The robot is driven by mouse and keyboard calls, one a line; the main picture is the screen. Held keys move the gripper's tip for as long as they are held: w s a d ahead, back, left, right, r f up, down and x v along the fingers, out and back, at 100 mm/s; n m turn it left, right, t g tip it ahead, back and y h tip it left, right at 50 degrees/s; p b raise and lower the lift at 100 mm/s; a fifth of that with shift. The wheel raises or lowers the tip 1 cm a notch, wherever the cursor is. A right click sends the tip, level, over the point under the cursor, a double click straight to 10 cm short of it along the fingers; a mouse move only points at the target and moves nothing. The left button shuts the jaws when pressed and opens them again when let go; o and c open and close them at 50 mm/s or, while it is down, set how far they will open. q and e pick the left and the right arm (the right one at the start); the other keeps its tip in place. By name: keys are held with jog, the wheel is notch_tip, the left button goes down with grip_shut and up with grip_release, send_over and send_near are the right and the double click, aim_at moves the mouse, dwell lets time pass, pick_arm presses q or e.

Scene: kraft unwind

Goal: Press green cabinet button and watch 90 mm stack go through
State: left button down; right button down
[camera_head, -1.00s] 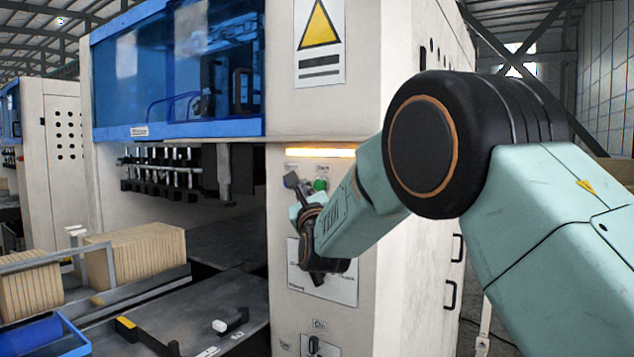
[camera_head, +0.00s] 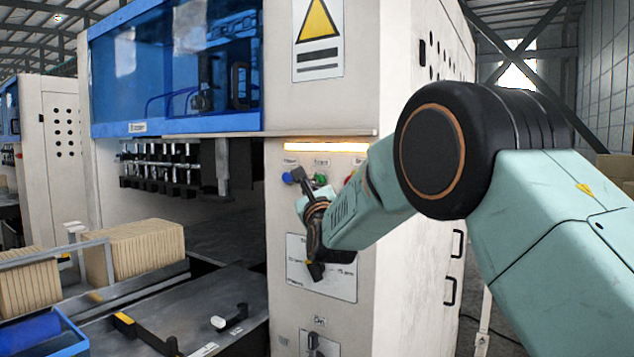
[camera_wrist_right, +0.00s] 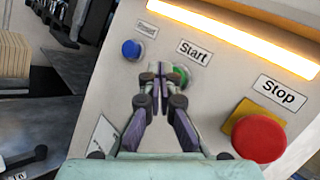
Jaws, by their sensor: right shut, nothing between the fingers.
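The green button (camera_head: 319,178) sits on the cabinet front under a lit amber strip. In the right wrist view the green button (camera_wrist_right: 181,77), labelled Start, is partly hidden behind my fingertips. My right gripper (camera_head: 299,176) is shut and empty, its tips just left of the green button; in the wrist view the tips (camera_wrist_right: 159,86) overlap its left edge. I cannot tell whether they touch it. A stack of brown sheets (camera_head: 140,249) stands upright on the machine's infeed at left. My left gripper is not in view.
A blue button (camera_wrist_right: 131,49) lies left of the green one. A large red Stop button (camera_wrist_right: 258,138) on a yellow base lies to the right. A second brown stack (camera_head: 28,280) stands at far left. A blue guard (camera_head: 180,70) covers the machine above.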

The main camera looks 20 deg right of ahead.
jog(key=shift+s, duration=0.1)
jog(key=shift+s+a+r, duration=0.1)
jog(key=shift+a+r, duration=0.05)
jog(key=shift+a, duration=0.05)
jog(key=shift+w+d, duration=0.15)
jog(key=shift+w, duration=0.05)
jog(key=shift+d+b, duration=0.15)
jog(key=shift+b, duration=0.15)
jog(key=shift+w+d, duration=0.15)
dwell(0.3)
dwell(0.3)
